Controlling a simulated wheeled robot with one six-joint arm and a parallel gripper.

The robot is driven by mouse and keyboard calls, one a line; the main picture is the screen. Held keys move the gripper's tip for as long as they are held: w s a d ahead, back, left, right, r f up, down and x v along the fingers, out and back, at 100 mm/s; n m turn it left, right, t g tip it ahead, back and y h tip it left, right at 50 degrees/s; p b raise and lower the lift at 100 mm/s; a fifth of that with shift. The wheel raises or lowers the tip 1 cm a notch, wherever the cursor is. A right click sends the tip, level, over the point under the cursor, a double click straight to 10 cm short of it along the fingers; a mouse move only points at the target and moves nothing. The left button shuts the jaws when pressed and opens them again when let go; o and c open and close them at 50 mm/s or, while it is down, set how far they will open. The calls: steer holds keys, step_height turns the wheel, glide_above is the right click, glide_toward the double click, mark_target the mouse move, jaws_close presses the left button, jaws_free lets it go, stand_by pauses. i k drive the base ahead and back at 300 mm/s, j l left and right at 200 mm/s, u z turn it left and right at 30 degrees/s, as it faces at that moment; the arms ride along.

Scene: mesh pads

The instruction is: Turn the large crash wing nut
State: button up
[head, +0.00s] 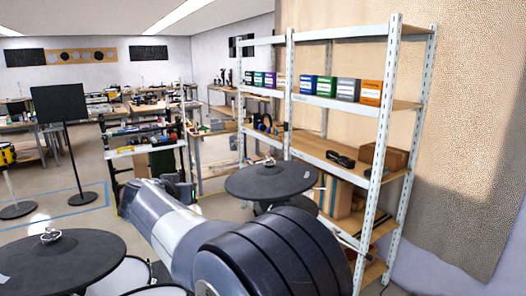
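Two dark round cymbal pads show in the head view. One cymbal (75,262) is at the lower left, with a small metallic wing nut (50,235) on top at its centre. The other cymbal (290,180) is right of the middle, with a small nut (270,161) on top. I cannot tell which is the large crash. My grey arm reaches forward from the bottom right and passes between the two cymbals. Dark parts at its far end may be my gripper (180,188); its fingers cannot be made out. It is apart from both nuts in the picture.
White drum pads (165,283) sit at the bottom, partly hidden by my arm. A metal shelf rack (383,120) with boxes stands at right. A black music stand (68,112) and a loaded cart (145,148) stand beyond. Floor is open at left.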

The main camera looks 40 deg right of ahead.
mark_target(271, 163)
steer(key=l+u, duration=0.15)
steer(key=l, duration=0.25)
steer(key=l+u, duration=0.15)
steer(key=l, duration=0.25)
steer(key=k+l+u, duration=0.15)
steer(key=l, duration=0.25)
steer(key=l+u, duration=0.1)
steer(key=l, duration=0.3)
steer(key=k+l+u, duration=0.15)
steer(key=l, duration=0.2)
steer(key=k+l+u, duration=0.15)
steer(key=l, duration=0.25)
steer(key=l+u, duration=0.2)
steer(key=l, duration=0.2)
steer(key=k+l+u, duration=0.15)
steer(key=l, duration=0.25)
steer(key=k+l+u, duration=0.2)
steer(key=l, duration=0.5)
steer(key=i+l, duration=0.15)
steer(key=l, duration=0.2)
